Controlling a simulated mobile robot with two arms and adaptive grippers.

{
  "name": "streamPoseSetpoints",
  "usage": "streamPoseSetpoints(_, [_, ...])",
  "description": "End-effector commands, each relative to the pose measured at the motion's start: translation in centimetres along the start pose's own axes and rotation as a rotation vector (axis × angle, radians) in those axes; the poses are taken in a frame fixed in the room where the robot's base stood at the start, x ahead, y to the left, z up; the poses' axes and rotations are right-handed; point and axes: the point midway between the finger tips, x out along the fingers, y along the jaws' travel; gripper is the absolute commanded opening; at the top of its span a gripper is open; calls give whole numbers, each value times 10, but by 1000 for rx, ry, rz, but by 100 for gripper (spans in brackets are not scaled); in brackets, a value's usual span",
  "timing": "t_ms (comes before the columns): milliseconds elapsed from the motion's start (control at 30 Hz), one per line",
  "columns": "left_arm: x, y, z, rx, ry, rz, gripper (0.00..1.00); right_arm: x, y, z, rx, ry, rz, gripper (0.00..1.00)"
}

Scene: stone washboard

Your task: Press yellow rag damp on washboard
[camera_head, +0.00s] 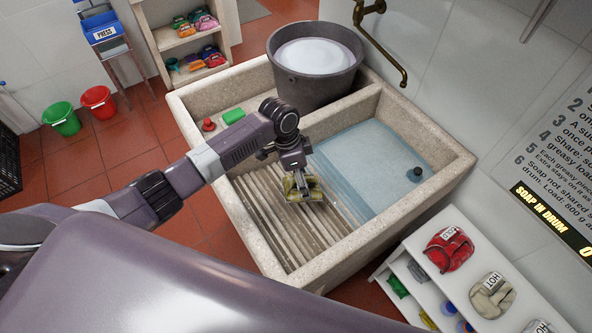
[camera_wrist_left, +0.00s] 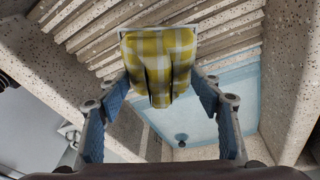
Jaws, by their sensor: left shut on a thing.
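The yellow checked rag (camera_head: 313,187) is in my left gripper (camera_head: 302,183), over the ridged stone washboard (camera_head: 268,222) in the front left part of the sink. In the left wrist view the rag (camera_wrist_left: 160,62) is bunched between the fingers of the left gripper (camera_wrist_left: 160,82), with the washboard ridges (camera_wrist_left: 90,35) behind it. The gripper is shut on the rag. I cannot tell whether the rag touches the ridges. My right gripper is in neither view.
Right of the washboard lies a basin of bluish water (camera_head: 365,165) with a dark plug (camera_head: 414,174). A grey bucket (camera_head: 316,85) stands at the sink's back.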

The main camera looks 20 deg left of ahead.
Motion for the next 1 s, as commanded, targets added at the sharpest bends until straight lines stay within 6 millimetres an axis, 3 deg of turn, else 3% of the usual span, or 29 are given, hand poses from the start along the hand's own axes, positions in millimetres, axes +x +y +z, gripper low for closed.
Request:
streamPoseSetpoints(267, [10, 3, 3, 13, -4, 6, 30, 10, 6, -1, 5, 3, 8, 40])
streamPoseSetpoints(800, [63, 2, 25, 11, -3, 4, 30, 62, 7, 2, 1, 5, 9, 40])
streamPoseSetpoints(1000, [68, 2, 28, 11, -3, 4, 30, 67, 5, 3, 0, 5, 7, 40])
